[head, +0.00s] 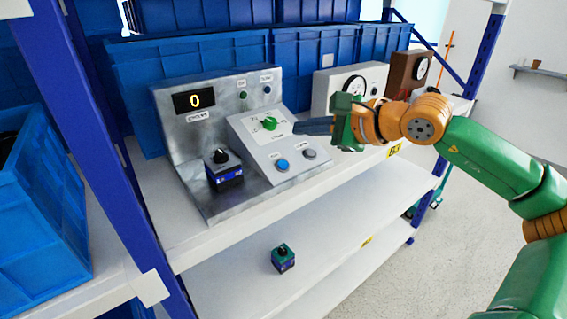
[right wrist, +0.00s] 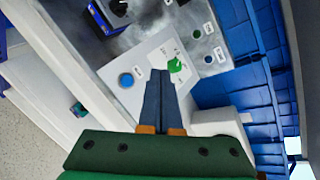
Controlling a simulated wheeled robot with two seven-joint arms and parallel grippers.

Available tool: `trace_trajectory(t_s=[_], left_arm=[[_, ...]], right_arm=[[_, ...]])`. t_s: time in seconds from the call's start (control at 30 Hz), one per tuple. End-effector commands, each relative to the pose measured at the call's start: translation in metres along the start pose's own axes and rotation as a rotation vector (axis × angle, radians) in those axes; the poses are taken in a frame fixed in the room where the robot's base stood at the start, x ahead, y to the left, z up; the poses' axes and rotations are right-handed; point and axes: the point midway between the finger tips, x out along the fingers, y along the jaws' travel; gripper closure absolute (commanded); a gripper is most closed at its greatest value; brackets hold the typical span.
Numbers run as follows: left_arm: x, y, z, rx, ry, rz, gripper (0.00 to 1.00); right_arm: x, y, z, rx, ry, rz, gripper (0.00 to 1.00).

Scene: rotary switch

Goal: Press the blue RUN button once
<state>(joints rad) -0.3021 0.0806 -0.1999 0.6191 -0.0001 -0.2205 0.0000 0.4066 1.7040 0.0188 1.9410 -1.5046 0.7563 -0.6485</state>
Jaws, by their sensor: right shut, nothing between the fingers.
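The blue button (head: 282,165) sits on the sloped face of the metal control panel (head: 250,140), with a small label by it too small to read. It also shows in the right wrist view (right wrist: 126,80). Beside it is a grey button (head: 309,154), and above is a green rotary knob (head: 269,123), also seen in the right wrist view (right wrist: 175,66). My right gripper (head: 303,127) is shut and empty, its dark fingers at the right edge of the sloped face, near the knob. The fingertips also show in the right wrist view (right wrist: 159,78). My left gripper is not in view.
The panel has a display (head: 194,101) reading 0. A dark boxed knob (head: 223,168) stands left of the sloped face. Another small box (head: 283,258) sits on the lower shelf. Blue crates (head: 190,52) stand behind. A white gauge box (head: 335,83) is to the right.

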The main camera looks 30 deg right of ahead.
Motion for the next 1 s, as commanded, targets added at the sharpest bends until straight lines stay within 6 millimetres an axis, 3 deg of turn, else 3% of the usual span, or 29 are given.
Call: trace_trajectory(t_s=[0.17, 0.5, 1.0], left_arm=[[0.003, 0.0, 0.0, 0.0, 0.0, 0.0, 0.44], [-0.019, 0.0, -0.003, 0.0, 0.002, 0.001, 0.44], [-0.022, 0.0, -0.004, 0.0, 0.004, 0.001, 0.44]], right_arm=[[0.017, 0.014, -0.013, 0.003, 0.001, 0.004, 1.0], [0.048, 0.034, -0.034, 0.007, -0.001, 0.004, 1.0], [0.058, 0.043, -0.042, 0.002, -0.001, 0.002, 1.0]])
